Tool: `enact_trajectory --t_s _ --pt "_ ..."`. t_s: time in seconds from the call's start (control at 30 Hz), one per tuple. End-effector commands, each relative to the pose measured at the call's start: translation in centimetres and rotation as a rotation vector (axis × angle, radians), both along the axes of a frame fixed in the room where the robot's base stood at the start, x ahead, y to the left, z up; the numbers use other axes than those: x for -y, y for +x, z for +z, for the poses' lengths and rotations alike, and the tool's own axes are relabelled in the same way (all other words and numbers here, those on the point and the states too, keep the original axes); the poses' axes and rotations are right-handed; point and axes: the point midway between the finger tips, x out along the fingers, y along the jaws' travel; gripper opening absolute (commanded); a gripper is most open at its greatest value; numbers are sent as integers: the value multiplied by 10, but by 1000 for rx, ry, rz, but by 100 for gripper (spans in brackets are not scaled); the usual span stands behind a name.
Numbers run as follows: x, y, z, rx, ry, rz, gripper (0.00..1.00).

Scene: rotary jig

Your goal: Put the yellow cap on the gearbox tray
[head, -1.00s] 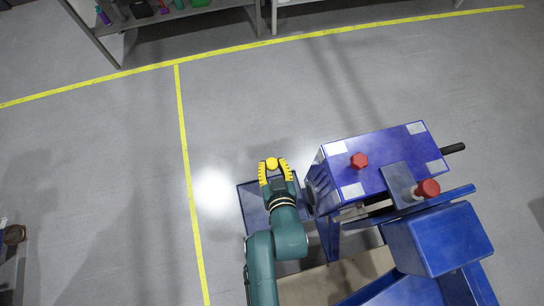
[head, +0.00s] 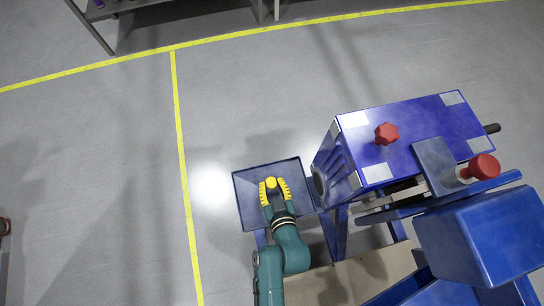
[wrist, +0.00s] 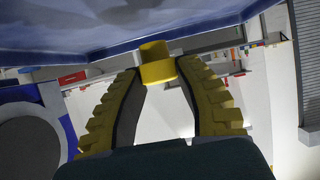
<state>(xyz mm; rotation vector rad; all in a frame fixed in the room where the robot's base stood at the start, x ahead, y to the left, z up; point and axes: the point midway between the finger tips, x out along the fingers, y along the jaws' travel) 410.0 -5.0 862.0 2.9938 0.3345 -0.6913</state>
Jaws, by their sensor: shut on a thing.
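The yellow cap (head: 271,183) is between the fingertips of my gripper (head: 273,190), which is shut on it. In the wrist view the cap (wrist: 156,62) shows at the tips of the yellow ribbed fingers of my gripper (wrist: 158,72), close to a blue-grey surface that fills the top. The blue tray (head: 290,172) beside the jig is the likely gearbox tray. In the head view the cap and fingers lie over this tray. I cannot tell whether the cap touches it.
Right of the tray stands the blue jig box (head: 420,125) with a red knob (head: 386,133) on top. Another red knob (head: 482,167) and a blue block (head: 480,235) are further right. Open floor (head: 90,180) lies to the left.

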Motion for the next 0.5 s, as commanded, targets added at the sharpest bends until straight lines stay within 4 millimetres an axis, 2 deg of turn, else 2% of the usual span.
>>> enact_trajectory --t_s 0.03,0.1,0.47,0.5 --pt "0 0 -13 -1 2 -1 19" --pt "0 0 -23 -2 1 -1 19" --pt "0 0 -28 -1 1 0 19" --pt "0 0 -26 -1 1 0 43"
